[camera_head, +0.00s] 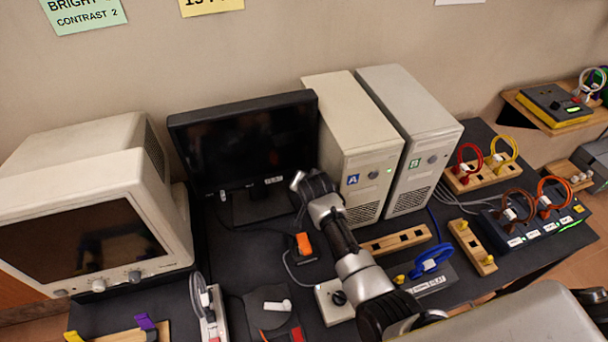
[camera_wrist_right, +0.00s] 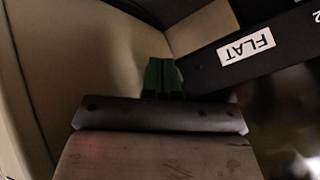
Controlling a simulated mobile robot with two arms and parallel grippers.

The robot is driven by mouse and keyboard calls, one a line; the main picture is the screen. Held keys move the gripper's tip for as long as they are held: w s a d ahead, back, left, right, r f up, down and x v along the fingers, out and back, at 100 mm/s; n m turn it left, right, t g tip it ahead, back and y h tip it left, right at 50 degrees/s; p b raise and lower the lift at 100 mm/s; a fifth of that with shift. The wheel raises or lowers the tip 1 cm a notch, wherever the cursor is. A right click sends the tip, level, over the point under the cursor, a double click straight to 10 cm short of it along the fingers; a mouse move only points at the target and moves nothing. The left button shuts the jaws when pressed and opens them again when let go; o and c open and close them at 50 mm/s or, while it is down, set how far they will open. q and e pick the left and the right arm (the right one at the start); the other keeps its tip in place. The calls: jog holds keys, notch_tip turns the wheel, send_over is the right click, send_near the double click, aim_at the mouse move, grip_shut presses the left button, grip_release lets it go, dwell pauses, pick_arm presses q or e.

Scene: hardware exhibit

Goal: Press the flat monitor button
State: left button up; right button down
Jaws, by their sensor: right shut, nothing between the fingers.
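The black flat monitor (camera_head: 240,140) stands on the dark table between the bulky beige monitor and the towers; its screen is dark. A white FLAT label (camera_head: 273,180) is on its lower bezel, and it also shows large in the wrist view (camera_wrist_right: 247,47). My right gripper (camera_head: 297,181) is at the monitor's lower right corner, close to the bezel. Its green fingertips (camera_wrist_right: 162,77) are together and empty beside the labelled bezel; I cannot tell whether they touch it. I cannot make out the button clearly; the gripper may hide it. My left gripper is out of view.
The beige CRT monitor (camera_head: 95,200) is at left. Tower A (camera_head: 345,135) and tower B (camera_head: 412,125) stand close at right. An orange switch (camera_head: 304,243), a knob box (camera_head: 335,300) and a blue cable loop (camera_head: 432,258) lie near my right arm.

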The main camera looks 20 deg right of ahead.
jog(key=shift+w, duration=0.15)
dwell(0.4)
jog(key=shift+w, duration=0.3)
jog(key=shift+w+b, duration=0.15)
jog(key=shift+b, duration=0.15)
dwell(0.4)
jog(key=shift+s+p, duration=0.65)
